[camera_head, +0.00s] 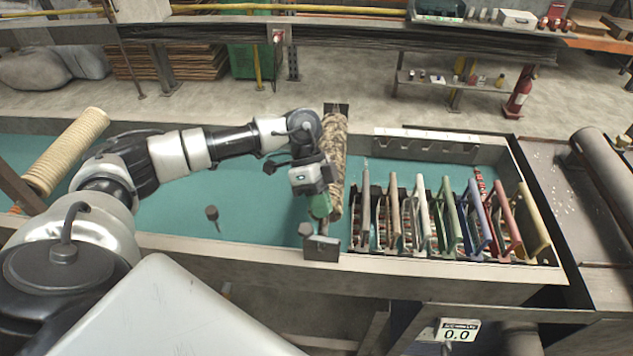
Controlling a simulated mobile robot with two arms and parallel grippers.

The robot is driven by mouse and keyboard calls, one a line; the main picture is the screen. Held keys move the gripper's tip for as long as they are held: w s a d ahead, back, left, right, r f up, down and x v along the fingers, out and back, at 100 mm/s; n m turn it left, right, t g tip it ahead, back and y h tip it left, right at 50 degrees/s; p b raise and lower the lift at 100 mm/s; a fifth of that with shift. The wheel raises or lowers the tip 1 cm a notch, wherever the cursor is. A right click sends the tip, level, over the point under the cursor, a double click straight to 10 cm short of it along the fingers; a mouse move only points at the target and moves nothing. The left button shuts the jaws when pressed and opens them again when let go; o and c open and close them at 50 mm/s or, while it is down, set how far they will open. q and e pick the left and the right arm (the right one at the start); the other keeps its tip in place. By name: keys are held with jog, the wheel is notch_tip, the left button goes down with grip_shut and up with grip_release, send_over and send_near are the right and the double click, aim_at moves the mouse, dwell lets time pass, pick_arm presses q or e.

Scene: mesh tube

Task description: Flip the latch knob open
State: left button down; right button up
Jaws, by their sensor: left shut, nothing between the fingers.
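My left arm comes in from the left, and my left gripper (320,212) points down over the trough's front rail. It is shut with nothing in it, with a green part at its lower end. Just below it, a grey metal latch block (321,249) sits on the front rail. Another dark knob on a thin stem (212,213) stands further left. My right gripper is not in view.
A row of several coloured frames (446,215) fills the trough to the right. A beige ribbed roll (66,150) lies at the left.

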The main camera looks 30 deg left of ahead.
aim_at(329, 239)
pick_arm(q)
jog(key=x, duration=0.3)
jog(key=shift+d+f+p, duration=0.2)
jog(key=shift+p, duration=0.2)
jog(key=shift+s, duration=0.1)
jog(key=shift+s+d+m+g+y, duration=0.15)
jog(key=shift+d+m+g+y, duration=0.2)
jog(key=shift+m, duration=0.55)
jog(key=shift+s+d+m+g+y, duration=0.15)
jog(key=shift+s+m+g+y, duration=0.15)
jog(key=shift+m, duration=0.4)
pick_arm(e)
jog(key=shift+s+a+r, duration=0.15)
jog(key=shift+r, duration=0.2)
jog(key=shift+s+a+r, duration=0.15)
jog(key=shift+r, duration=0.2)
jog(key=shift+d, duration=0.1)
pick_arm(q)
jog(key=shift+w, duration=0.1)
jog(key=shift+w+a, duration=0.4)
jog(key=shift+a, duration=0.35)
